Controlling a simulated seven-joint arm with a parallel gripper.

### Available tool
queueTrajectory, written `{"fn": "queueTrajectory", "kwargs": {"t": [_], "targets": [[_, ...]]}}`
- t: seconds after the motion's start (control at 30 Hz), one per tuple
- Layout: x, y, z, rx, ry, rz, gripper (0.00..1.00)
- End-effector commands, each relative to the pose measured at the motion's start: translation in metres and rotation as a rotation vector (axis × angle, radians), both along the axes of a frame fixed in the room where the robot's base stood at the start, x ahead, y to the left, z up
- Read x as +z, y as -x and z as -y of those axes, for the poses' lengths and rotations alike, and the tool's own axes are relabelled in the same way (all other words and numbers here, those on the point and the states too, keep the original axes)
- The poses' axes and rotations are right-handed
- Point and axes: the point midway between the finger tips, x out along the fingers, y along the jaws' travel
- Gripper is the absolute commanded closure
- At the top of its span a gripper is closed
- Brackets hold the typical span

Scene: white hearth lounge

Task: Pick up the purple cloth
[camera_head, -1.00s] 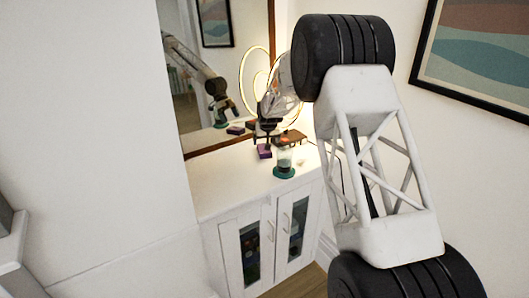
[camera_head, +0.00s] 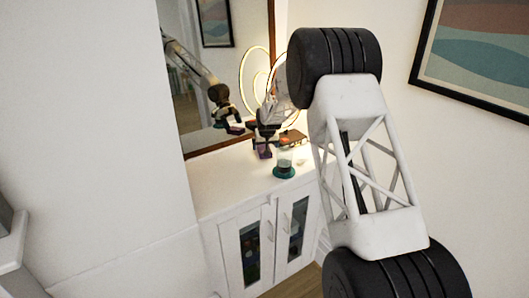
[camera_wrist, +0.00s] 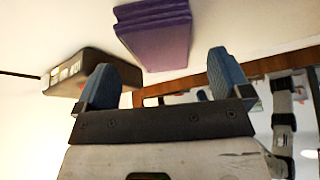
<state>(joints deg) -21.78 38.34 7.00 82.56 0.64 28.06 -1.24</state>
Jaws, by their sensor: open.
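The purple cloth (camera_head: 263,152) lies folded in a thick stack on top of the white cabinet. In the wrist view the purple cloth (camera_wrist: 158,38) sits just beyond my fingertips, nearly centred between them. My gripper (camera_wrist: 163,82) is open and empty, with its two blue-grey fingers apart and nothing between them. In the head view my gripper (camera_head: 265,135) is small, close to the cloth, and partly covers it. Whether the fingers touch the cloth cannot be told.
A dark box (camera_wrist: 88,72) lies beside the cloth, close to my left finger in the wrist view. A glass jar on a teal base (camera_head: 284,165) stands nearby on the cabinet (camera_head: 225,195). A wood-framed mirror (camera_head: 225,70) and a glowing ring lamp (camera_head: 252,70) stand behind.

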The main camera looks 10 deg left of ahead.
Motion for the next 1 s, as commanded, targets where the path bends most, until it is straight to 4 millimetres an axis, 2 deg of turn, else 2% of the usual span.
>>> {"fn": "queueTrajectory", "kwargs": {"t": [0.13, 0.37, 1.0], "targets": [[-0.014, -0.005, -0.003, 0.000, 0.000, -0.001, 0.04], [-0.024, -0.010, -0.005, 0.000, -0.001, 0.002, 0.04], [-0.025, -0.011, -0.005, 0.000, 0.000, 0.001, 0.04]]}}
